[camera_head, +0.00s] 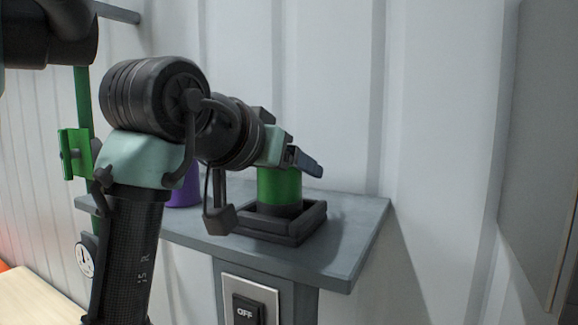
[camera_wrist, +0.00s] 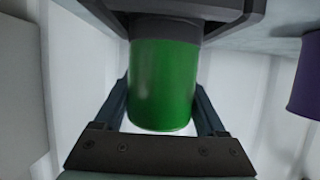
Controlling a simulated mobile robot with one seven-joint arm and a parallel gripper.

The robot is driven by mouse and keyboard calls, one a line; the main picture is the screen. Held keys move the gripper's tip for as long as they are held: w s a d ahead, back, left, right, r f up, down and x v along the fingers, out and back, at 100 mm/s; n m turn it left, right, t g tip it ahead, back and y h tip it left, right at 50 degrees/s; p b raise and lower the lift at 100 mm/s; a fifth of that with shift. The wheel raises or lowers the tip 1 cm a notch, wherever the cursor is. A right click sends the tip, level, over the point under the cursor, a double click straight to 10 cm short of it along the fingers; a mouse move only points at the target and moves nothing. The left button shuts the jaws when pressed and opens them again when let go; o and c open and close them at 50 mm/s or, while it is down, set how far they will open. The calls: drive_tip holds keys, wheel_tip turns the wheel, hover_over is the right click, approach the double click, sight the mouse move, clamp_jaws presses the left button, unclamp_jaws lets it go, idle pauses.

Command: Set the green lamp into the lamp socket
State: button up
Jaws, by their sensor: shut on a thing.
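The green lamp (camera_head: 279,187) is a green cylinder with a dark base. It stands upright at the lamp socket (camera_head: 262,232), a dark square frame on a grey shelf. The lamp's dark lower end shows inside the socket's frame; whether it is fully seated I cannot tell. My gripper (camera_head: 296,162) reaches the lamp from the upper left and is shut on its green body. In the wrist view the lamp (camera_wrist: 163,85) is between both fingers of my gripper (camera_wrist: 162,104), with the dark socket (camera_wrist: 185,8) at the top of the picture.
A purple object (camera_head: 186,192) stands on the grey shelf (camera_head: 345,240) left of the socket, partly behind my arm. An OFF switch (camera_head: 245,310) is below the shelf. A green bracket (camera_head: 75,153) and a gauge (camera_head: 85,259) are at left. The shelf's right end is clear.

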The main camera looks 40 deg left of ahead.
drive_tip(key=shift+f, duration=0.1)
drive_tip(key=shift+w+f, duration=0.15)
drive_tip(key=shift+f, duration=0.05)
drive_tip(key=shift+f, duration=0.25)
drive_tip(key=o, duration=1.6)
drive_tip(key=shift+c, duration=0.2)
drive_tip(key=shift+r, duration=0.2)
